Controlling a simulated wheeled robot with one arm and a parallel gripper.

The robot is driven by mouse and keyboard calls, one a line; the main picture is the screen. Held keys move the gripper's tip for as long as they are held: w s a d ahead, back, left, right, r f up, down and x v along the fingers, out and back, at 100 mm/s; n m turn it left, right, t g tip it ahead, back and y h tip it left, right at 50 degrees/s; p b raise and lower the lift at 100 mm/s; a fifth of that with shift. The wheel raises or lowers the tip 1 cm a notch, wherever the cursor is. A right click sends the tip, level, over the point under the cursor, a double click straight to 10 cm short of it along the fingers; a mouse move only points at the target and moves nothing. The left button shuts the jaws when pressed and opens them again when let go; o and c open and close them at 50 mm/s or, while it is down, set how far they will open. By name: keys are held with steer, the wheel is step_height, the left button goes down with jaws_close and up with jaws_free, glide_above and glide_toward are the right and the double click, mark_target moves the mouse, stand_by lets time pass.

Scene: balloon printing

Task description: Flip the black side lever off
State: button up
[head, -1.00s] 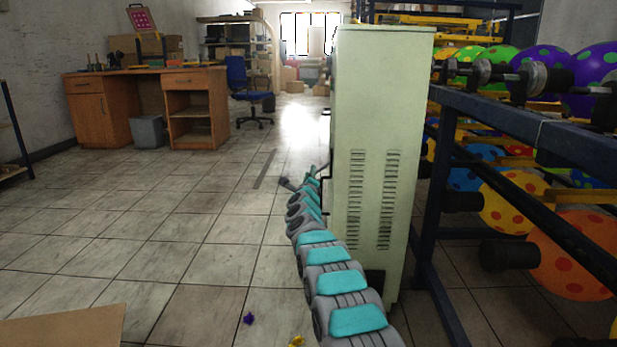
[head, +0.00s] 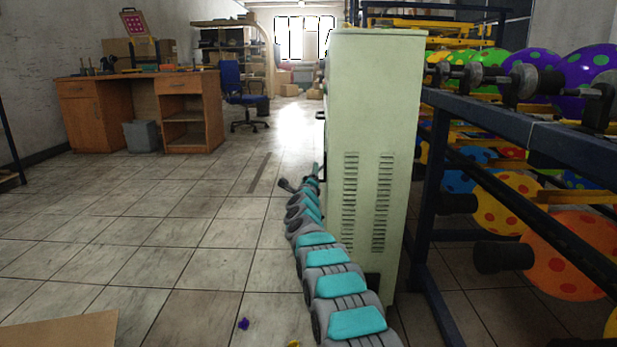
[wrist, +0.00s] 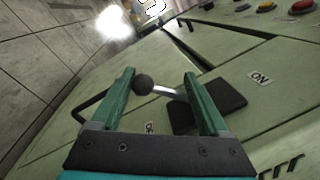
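In the wrist view, the side lever has a black ball knob (wrist: 143,85) on a short metal shaft that comes from a black slotted plate (wrist: 230,95). My gripper (wrist: 159,74) is open around it, with two green fingers. The knob lies between the fingers, nearer the left one, and the shaft passes by the right finger. An "ON" label (wrist: 260,78) sits right of the plate. Another label (wrist: 150,128) below is partly hidden, its text hard to read. In the head view, my arm reaches along the left of the pale green machine (head: 372,120), and the lever is hidden.
A black handle (wrist: 92,104) sticks out left of my fingers in the wrist view. Coloured buttons (wrist: 266,6) are at top right. A dark blue rack (head: 433,190) with balloons stands right of the machine. The tiled floor on the left is open up to a wooden desk (head: 185,100).

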steer(key=shift+s+a+f, duration=0.15)
steer(key=shift+a+f, duration=0.1)
steer(key=shift+a, duration=0.15)
steer(key=s+b, duration=0.3)
steer(key=s, duration=0.4)
steer(key=shift+s+f, duration=0.3)
steer(key=shift+f, duration=0.1)
stand_by(0.4)
